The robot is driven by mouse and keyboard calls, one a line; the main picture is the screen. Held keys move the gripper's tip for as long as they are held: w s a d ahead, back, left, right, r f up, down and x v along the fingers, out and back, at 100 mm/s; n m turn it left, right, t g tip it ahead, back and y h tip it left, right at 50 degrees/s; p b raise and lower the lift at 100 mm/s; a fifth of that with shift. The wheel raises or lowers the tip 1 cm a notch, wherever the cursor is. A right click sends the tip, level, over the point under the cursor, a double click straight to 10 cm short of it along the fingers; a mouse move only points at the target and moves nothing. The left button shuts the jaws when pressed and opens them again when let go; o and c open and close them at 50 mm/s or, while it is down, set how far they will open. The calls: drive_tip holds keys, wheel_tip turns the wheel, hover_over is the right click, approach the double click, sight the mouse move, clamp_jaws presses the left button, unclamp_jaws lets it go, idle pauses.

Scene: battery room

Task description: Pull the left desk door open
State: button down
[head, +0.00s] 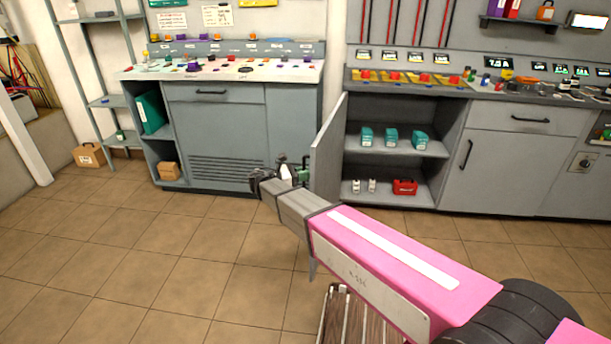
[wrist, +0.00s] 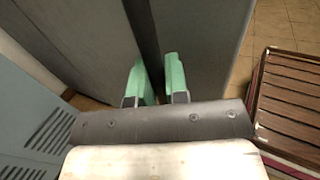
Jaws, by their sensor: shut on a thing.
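The left desk door (head: 327,150) is a grey panel on the left side of the right-hand desk. It stands swung well out from the cabinet front, seen nearly edge-on in the head view, and the inside shows. Its handle side faces left, mostly hidden. My gripper (head: 303,170) is at the door's outer side, low down. In the wrist view my green fingers (wrist: 157,66) close around a dark upright bar (wrist: 143,30) against the grey door, which appears to be the handle. The exact contact is hard to see.
The open cabinet has a shelf (head: 398,148) with teal boxes and a red case (head: 404,187) below. A second desk (head: 235,130) stands to the left. A slatted wooden piece (head: 350,318) is near my arm. The tiled floor at left is clear.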

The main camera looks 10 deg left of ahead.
drive_tip(key=shift+s, duration=0.1)
drive_tip(key=c, duration=1.1)
unclamp_jaws()
drive_tip(key=shift+c, duration=0.2)
drive_tip(key=v, duration=1)
drive_tip(key=shift+s+a, duration=0.15)
drive_tip(key=shift+a, duration=0.2)
